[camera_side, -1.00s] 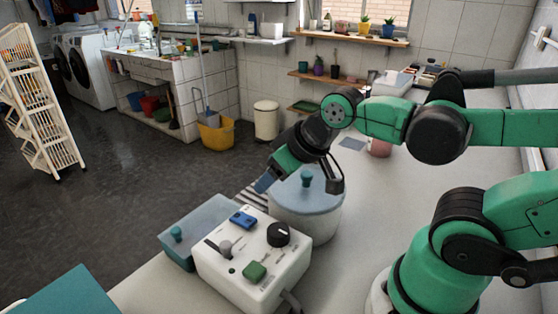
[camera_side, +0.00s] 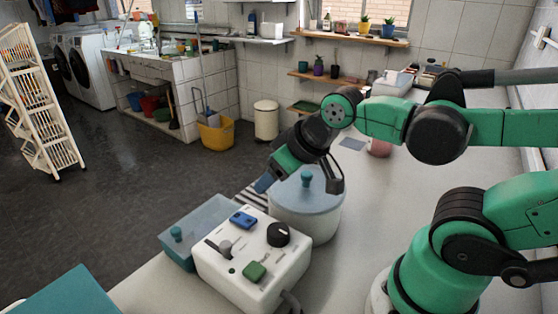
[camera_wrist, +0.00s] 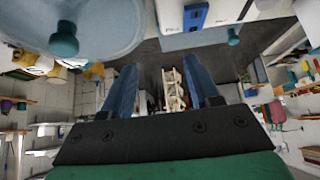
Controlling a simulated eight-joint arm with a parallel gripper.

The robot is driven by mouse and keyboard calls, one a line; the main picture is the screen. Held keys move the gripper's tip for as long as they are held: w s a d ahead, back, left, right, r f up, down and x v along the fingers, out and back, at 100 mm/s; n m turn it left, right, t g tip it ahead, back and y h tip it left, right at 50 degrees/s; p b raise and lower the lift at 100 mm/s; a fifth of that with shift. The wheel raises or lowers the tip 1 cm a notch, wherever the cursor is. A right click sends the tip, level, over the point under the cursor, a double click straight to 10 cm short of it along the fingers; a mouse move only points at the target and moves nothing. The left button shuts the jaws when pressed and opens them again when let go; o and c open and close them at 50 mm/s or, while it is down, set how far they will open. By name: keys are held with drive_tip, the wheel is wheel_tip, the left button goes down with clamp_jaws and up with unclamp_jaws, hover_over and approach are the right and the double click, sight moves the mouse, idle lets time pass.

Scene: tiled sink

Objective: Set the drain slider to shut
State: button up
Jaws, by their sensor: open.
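A white control box (camera_side: 252,262) stands on the counter in the side view. Its top carries a grey round-headed slider (camera_side: 225,248) in a dark slot, taken here as the drain slider; labels are too small to read. It also has a blue rocker switch (camera_side: 243,219), a black knob (camera_side: 278,235) and a green button (camera_side: 254,271). My gripper (camera_side: 265,183) is above and behind the box, near the pot, apart from the slider. In the wrist view, its two blue fingers (camera_wrist: 160,66) are spread with nothing between them.
A lidded pot (camera_side: 306,205) with a teal knob stands right behind the box, under my wrist. A blue-lidded container (camera_side: 197,230) adjoins the box's left side. A teal surface (camera_side: 62,292) is at the lower left.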

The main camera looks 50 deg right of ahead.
sight(225, 244)
drive_tip(key=a+n+g, duration=0.1)
drive_tip(key=n, duration=0.1)
drive_tip(key=a+n+g, duration=0.1)
drive_tip(key=a+n, duration=0.1)
drive_tip(key=n, duration=0.1)
drive_tip(key=w+a+n+g, duration=0.1)
drive_tip(key=n, duration=0.1)
drive_tip(key=shift+a+r+y, duration=0.3)
drive_tip(key=shift+y, duration=0.1)
drive_tip(key=a+n+g, duration=0.1)
drive_tip(key=a+n, duration=0.1)
drive_tip(key=n, duration=0.1)
drive_tip(key=a+n+g, duration=0.1)
drive_tip(key=a+n, duration=0.1)
drive_tip(key=n, duration=0.1)
drive_tip(key=a+n+g, duration=0.1)
drive_tip(key=a+n, duration=0.1)
drive_tip(key=n, duration=0.2)
drive_tip(key=shift+f+g+h, duration=0.2)
drive_tip(key=shift+g+h, duration=0.1)
drive_tip(key=shift+g, duration=0.1)
drive_tip(key=shift+s+a+f+n, duration=0.1)
drive_tip(key=shift+a+n, duration=0.1)
drive_tip(key=shift+n, duration=0.3)
drive_tip(key=shift+f, duration=2.7)
clamp_jaws()
